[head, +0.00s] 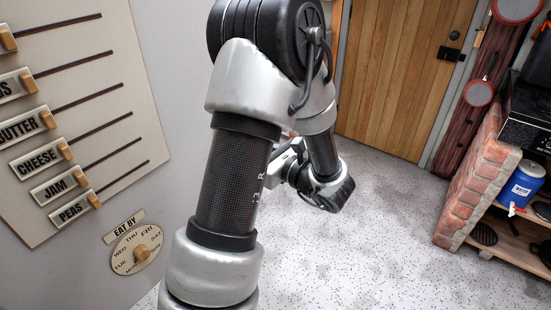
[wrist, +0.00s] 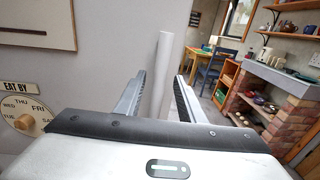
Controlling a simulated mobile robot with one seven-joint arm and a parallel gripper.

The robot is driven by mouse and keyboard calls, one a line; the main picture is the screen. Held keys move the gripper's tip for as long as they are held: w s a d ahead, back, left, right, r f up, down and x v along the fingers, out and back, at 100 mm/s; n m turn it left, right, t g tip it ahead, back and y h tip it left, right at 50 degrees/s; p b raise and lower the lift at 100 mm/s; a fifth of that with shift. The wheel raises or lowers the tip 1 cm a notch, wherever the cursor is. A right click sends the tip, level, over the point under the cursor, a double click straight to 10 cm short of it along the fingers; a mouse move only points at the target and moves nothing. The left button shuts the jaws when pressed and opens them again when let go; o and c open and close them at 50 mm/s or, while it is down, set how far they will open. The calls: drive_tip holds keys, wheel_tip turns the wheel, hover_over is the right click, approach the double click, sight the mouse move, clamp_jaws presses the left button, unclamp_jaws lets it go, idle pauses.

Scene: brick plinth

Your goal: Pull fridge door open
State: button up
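A pale grey upright surface (head: 185,130), which looks like the fridge door, fills the left of the head view and also shows in the wrist view (wrist: 110,62). A white upright bar (wrist: 162,72), which looks like its handle, stands in the wrist view at the right edge of that surface. My gripper (wrist: 160,92) is open, and the bar shows in the gap between its two fingers. I cannot tell whether the fingertips reach past the bar or touch it. In the head view my arm hides most of the gripper and the bar.
A food-list board (head: 75,120) with sliders and an "EAT BY" dial (head: 137,249) are on the grey surface. A brick plinth (head: 478,180) with shelves stands at right. A wooden door (head: 405,75) is at the back. The speckled floor (head: 375,240) between is clear.

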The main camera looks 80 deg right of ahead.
drive_tip(key=v, duration=1.4)
drive_tip(key=shift+d, duration=0.1)
